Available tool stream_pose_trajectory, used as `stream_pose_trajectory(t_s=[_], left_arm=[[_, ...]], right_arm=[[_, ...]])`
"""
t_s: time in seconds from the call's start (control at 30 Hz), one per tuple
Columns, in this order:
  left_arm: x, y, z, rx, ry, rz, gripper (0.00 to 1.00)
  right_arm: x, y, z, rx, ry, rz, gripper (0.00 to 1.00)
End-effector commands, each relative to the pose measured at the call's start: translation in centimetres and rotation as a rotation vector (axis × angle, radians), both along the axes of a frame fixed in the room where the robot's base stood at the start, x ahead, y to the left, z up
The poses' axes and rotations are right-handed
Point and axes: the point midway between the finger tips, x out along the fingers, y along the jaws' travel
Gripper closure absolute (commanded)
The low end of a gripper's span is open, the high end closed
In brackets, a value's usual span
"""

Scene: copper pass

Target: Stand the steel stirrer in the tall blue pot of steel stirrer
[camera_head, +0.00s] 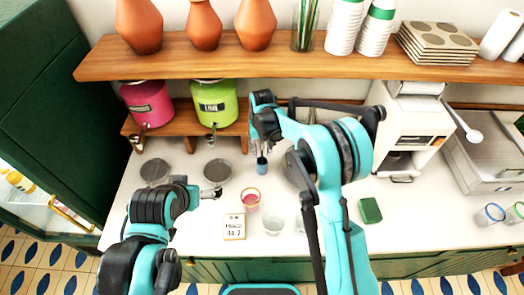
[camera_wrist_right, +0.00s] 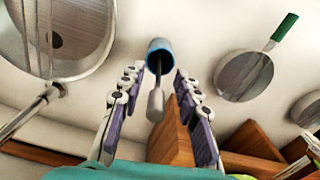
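The tall blue pot (camera_head: 262,167) stands on the white counter, below my right gripper (camera_head: 262,147). In the right wrist view the pot (camera_wrist_right: 160,46) shows its open mouth between and beyond the fingertips. The steel stirrer (camera_wrist_right: 157,100) has its thin rod running into the pot's mouth, with its thicker grey end towards the camera. My right gripper (camera_wrist_right: 156,82) is open, its fingers apart on both sides of the stirrer with visible gaps. The stirrer's lower end is hidden in the pot. My left gripper (camera_head: 212,192) is low over the counter at left; its finger opening is unclear.
A glass of pink drink (camera_head: 250,198), a clear glass (camera_head: 273,225) and a small sign (camera_head: 234,227) stand in front of the pot. Pink (camera_head: 148,103) and green (camera_head: 214,103) dispensers stand behind. A white machine (camera_head: 412,125) and green block (camera_head: 370,211) are at right.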

Motion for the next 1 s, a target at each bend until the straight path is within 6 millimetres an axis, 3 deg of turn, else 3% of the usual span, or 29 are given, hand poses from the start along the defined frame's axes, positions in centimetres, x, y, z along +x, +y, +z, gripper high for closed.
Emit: stream_pose_trajectory(t_s=[0.5, 0.87, 1.0], left_arm=[[0.0, 0.0, 0.5, 0.0, 0.0, 0.0, 0.0], [0.0, 0.0, 0.6, 0.0, 0.0, 0.0, 0.0], [0.0, 0.0, 0.6, 0.0, 0.0, 0.0, 0.0]], right_arm=[[0.0, 0.0, 10.2, 0.0, 0.0, 0.0, 0.67], [-0.1, -0.1, 12.2, 0.0, -0.003, -0.001, 0.67], [-1.1, -1.5, 13.8, 0.009, -0.032, -0.011, 0.67]])
